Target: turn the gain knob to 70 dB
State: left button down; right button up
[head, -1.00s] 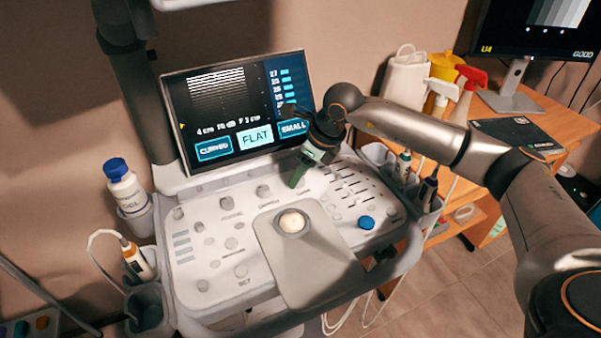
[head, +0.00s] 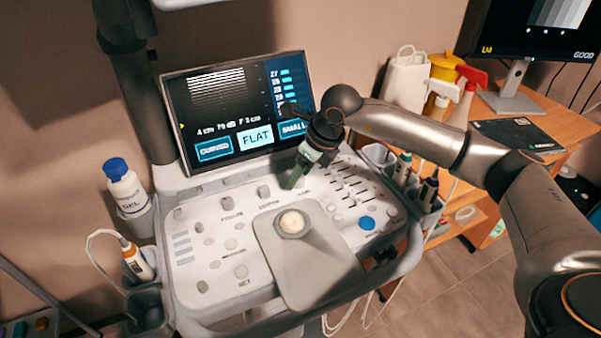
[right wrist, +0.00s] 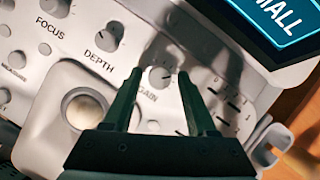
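The gain knob (right wrist: 164,77) is a light grey round knob beside the GAIN label in the right wrist view. My right gripper (right wrist: 159,75) is open, with one dark green finger on each side of the knob. Gaps show between the fingers and the knob, and I cannot tell contact. In the head view my right gripper (head: 294,181) points down at the panel's upper middle and hides the knob. The console screen (head: 240,110) shows a dB reading in the seventies; its second digit is too blurred to be sure. My left gripper is out of view.
The depth knob (right wrist: 107,38) and focus knob (right wrist: 55,7) are left of the gain knob. Sliders (head: 352,180) lie to its right. A trackball (head: 292,223) sits in front. Holders with probes and a gel bottle (head: 127,188) flank the panel.

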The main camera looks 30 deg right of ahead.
jog(key=shift+o, duration=0.6)
jog(key=v, duration=1.2)
jog(key=shift+r, duration=0.2)
jog(key=shift+s+d, duration=0.1)
jog(key=shift+s, duration=0.05)
